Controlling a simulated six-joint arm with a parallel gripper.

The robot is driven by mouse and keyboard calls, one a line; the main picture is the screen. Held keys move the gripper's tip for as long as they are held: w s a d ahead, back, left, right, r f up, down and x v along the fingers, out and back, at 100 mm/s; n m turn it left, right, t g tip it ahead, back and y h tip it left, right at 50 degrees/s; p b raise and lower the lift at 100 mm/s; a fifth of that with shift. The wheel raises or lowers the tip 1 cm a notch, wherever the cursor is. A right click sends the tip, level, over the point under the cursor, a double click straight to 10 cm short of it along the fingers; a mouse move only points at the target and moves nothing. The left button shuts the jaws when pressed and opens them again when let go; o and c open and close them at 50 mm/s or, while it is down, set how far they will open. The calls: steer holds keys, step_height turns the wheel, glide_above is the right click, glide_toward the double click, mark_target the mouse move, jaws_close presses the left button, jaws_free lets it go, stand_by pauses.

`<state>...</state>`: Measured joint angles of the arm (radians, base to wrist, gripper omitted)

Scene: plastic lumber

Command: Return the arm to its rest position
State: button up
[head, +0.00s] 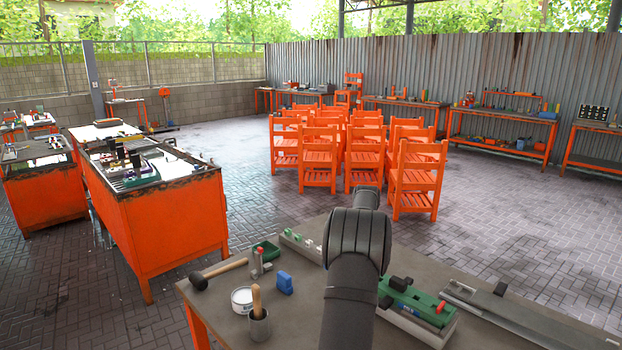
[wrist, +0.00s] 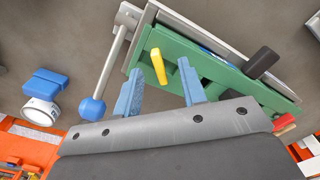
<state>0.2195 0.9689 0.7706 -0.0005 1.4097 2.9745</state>
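My gripper shows in the wrist view (wrist: 160,80) as two light blue fingers spread apart with a gap between them. It is open, and nothing is clamped in it. Beyond the fingertips is a green tool (wrist: 215,75) with a yellow handle (wrist: 158,66) and a dark knob. The yellow handle shows in the gap; its distance from the fingers is hard to judge. In the head view my dark arm (head: 352,265) reaches up over the workbench, and my gripper is hidden behind it.
The workbench (head: 305,315) holds a mallet (head: 217,273), a white tin (head: 242,299), a blue block (head: 285,283) and a green tool (head: 412,298) close right of my arm. A long metal tool (head: 510,315) lies farther right. Orange chairs (head: 318,160) stand beyond.

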step_height(320, 180, up, 6)
steer(key=shift+w+r, duration=0.1)
steer(key=shift+r, duration=0.05)
steer(key=shift+f, duration=0.4)
step_height(320, 180, down, 5)
steer(key=shift+f, duration=0.15)
step_height(320, 180, up, 17)
steer(key=n, duration=1)
steer(key=shift+f, duration=2.85)
